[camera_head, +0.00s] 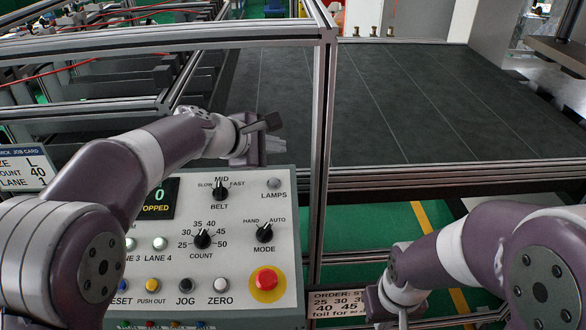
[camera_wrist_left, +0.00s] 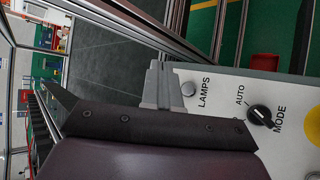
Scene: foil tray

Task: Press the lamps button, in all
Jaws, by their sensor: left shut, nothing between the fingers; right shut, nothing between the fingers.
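The lamps button (camera_head: 274,183) is a small round grey button at the upper right corner of the control panel (camera_head: 285,215), above the LAMPS label. My left gripper (camera_head: 275,147) is shut and empty, just above the button in the head view and past the panel's upper edge. In the left wrist view the shut grey fingers (camera_wrist_left: 160,84) appear right beside the lamps button (camera_wrist_left: 188,89); whether they touch it I cannot tell. My right gripper (camera_head: 402,318) is shut at the bottom edge of the head view, partly cut off, far from the button.
The panel has a MODE knob (camera_head: 265,233), a BELT knob (camera_head: 220,191), a COUNT knob (camera_head: 203,239) and a red stop button (camera_head: 267,282). A metal frame post (camera_head: 322,130) stands just right of the panel. A dark conveyor belt (camera_head: 400,100) lies behind.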

